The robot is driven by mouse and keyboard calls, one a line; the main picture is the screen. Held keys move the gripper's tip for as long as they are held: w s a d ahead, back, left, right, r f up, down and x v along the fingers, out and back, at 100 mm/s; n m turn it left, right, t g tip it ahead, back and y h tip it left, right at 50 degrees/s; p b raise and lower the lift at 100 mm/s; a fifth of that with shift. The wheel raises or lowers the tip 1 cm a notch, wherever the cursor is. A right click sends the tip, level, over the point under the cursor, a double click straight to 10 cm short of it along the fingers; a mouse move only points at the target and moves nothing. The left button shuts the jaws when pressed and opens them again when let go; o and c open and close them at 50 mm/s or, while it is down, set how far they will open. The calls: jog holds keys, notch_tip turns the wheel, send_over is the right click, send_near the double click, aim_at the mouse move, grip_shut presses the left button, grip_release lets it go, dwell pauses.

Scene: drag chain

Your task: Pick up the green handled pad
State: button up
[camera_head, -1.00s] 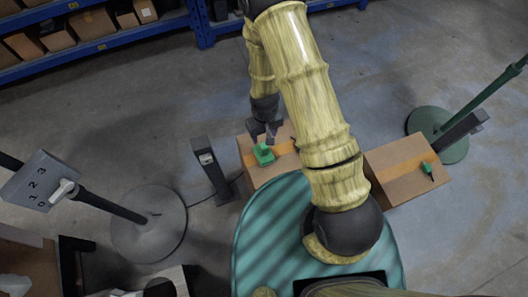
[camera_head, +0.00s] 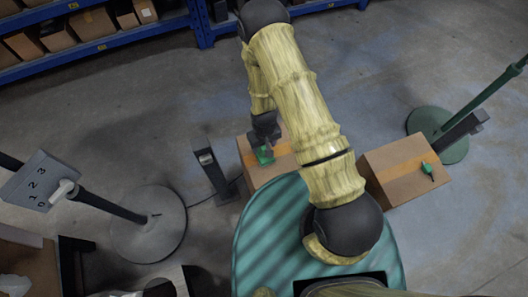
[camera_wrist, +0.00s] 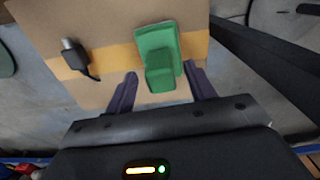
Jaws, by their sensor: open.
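The green handled pad (camera_head: 264,156) lies on top of a cardboard box (camera_head: 248,173) in the head view, partly hidden by my gripper (camera_head: 265,142). In the wrist view the pad (camera_wrist: 157,45) shows as a flat green block with a raised handle part nearer to me. My gripper (camera_wrist: 161,88) is open there, with one dark finger on each side of the handle's near end. I cannot tell whether the fingers touch it.
A dark plug-like item (camera_wrist: 76,55) lies on the same box, left of the pad. A second box (camera_head: 398,178) with a green item (camera_head: 428,170) stands to the right. A dark post (camera_head: 210,165) stands left of the first box.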

jog(key=shift+f, duration=1.45)
jog(key=c, duration=1.1)
jog(key=shift+r, duration=0.1)
notch_tip(320, 180, up, 10)
jog(key=shift+f, duration=0.1)
